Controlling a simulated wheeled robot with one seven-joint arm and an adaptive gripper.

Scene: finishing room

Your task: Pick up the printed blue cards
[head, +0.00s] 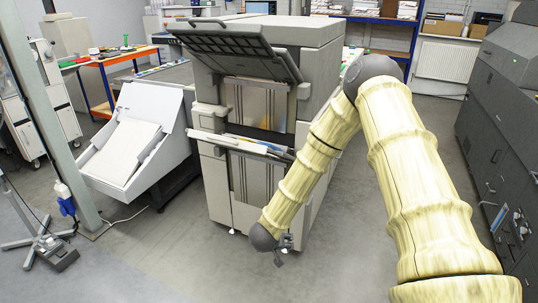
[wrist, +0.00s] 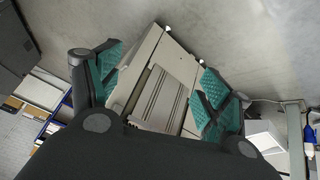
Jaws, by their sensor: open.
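My gripper (head: 281,255) hangs low in front of the big grey machine (head: 222,193) in the head view, with the arm bent down beside it. In the wrist view my gripper (wrist: 160,88) is open, with green pads apart and nothing between them. The machine's grey front (wrist: 158,98) shows beyond the pads, turned at an angle. A ledge on the machine holds flat sheets with white and blue parts (head: 262,145). They are too small to tell whether they are the printed blue cards. The gripper is below this ledge and apart from it.
A white sloped feeder unit (head: 132,146) stands left of the machine. A post (head: 62,130) and a wheeled stand (head: 45,247) are at the left. Dark cabinets (head: 500,140) line the right. The grey floor (head: 335,262) in front is clear.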

